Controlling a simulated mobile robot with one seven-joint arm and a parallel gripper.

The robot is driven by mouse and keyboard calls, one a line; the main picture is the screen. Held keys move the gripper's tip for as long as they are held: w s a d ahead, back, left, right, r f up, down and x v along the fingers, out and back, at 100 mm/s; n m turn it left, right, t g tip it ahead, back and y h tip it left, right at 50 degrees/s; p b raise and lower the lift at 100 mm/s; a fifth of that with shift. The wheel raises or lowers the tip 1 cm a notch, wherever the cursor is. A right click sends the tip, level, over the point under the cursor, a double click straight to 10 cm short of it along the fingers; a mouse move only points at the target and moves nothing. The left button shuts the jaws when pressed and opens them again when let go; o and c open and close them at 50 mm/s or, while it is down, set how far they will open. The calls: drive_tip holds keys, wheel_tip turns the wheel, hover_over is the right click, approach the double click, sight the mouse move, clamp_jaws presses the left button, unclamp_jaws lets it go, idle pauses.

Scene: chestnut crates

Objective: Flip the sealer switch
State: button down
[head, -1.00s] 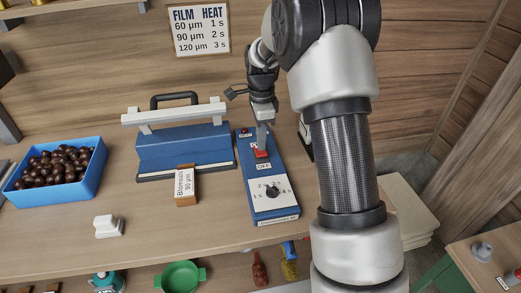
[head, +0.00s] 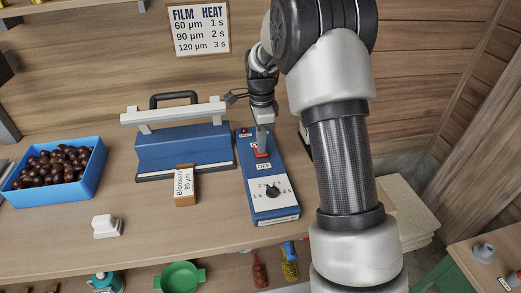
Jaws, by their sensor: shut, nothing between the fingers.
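The sealer's blue control box (head: 270,213) lies on the bench, with a white dial plate and black knob (head: 272,191) at its near end. The red switch (head: 262,153) sits above the OFF label (head: 264,166). My gripper (head: 262,148) is shut and empty, pointing down at the switch; its tips are at or very close to the red rocker and partly hide it. I cannot tell if they touch. The blue sealer (head: 183,147) with its white bar and black handle stands left of the box.
A blue crate of chestnuts (head: 90,178) stands at the left. A wooden block labelled 90 µm (head: 185,188) and a white object (head: 107,227) lie in front of the sealer. The film heat sign (head: 200,29) hangs on the wall.

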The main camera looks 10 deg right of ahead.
drive_tip(key=shift+f, duration=0.35)
drive_tip(key=shift+r+p, duration=2.5)
drive_tip(key=shift+r, duration=1.05)
drive_tip(key=s+r+n+t+p, duration=0.15)
drive_tip(key=s+r+n, duration=0.25)
drive_tip(key=s+r, duration=0.45)
drive_tip(key=s+r+n+t+p, duration=0.15)
drive_tip(key=s+r+n, duration=0.3)
drive_tip(key=r, duration=0.65)
drive_tip(key=s+r+n+t+p, duration=0.2)
drive_tip(key=s+n, duration=0.7)
drive_tip(key=s, duration=0.8)
wheel_tip(320, 180, up, 3)
drive_tip(key=shift+f+t+p, duration=0.2)
drive_tip(key=shift+t+p, duration=0.1)
drive_tip(key=shift+p, duration=0.45)
